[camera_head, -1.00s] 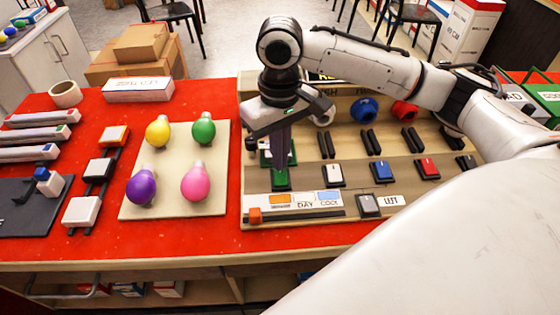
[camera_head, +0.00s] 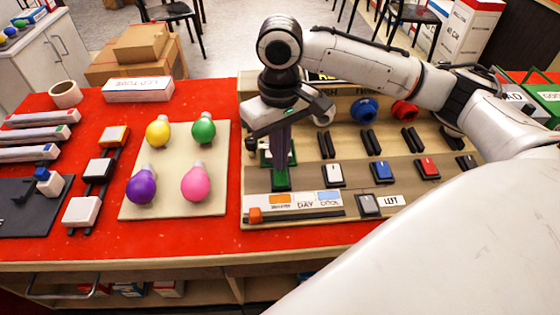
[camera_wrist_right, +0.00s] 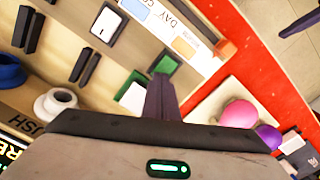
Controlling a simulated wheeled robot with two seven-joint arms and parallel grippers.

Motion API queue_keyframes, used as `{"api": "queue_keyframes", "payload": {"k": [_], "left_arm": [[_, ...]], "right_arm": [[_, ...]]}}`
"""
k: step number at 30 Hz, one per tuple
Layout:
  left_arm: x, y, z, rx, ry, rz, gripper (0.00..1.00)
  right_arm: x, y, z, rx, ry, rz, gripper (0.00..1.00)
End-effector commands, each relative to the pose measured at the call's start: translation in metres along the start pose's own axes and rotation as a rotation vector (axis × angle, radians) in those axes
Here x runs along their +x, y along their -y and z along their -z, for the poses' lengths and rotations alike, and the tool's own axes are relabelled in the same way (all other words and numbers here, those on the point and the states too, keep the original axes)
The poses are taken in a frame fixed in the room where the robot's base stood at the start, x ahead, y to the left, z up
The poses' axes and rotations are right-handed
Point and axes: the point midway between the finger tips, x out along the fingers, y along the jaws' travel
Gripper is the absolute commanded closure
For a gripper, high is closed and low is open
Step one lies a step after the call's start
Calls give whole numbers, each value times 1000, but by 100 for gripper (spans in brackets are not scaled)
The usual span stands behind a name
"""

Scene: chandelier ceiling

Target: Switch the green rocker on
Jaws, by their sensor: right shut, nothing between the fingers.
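The green rocker (camera_head: 281,181) is on the beige switch panel (camera_head: 310,180), at the left end of the rocker row. It also shows in the right wrist view (camera_wrist_right: 167,66), just beyond the fingertips. My right gripper (camera_head: 281,165) is shut and empty, pointing down over the panel. Its fingers (camera_wrist_right: 160,100) hide part of the area behind the green rocker. I cannot tell whether the fingertips touch the rocker, nor which way it is tilted. My left gripper is out of view.
White (camera_head: 333,174), blue (camera_head: 381,171) and red (camera_head: 427,168) rockers stand to the right. A slider strip (camera_head: 295,207) and a grey rocker (camera_head: 368,205) lie in front. A board of coloured bulbs (camera_head: 175,205) is to the left.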

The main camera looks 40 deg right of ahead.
Motion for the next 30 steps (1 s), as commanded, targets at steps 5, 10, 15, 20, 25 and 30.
{"api": "queue_keyframes", "payload": {"k": [5,10,15,20,25,30], "left_arm": [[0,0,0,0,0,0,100],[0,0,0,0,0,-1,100],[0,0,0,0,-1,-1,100],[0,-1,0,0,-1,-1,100],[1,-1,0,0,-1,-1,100],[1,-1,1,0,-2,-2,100]], "right_arm": [[1,0,0,0,0,0,100],[4,0,0,0,0,0,100],[7,0,0,0,1,0,100],[9,0,0,0,1,0,100],[12,0,0,0,1,0,100],[14,0,0,0,1,0,100]]}}
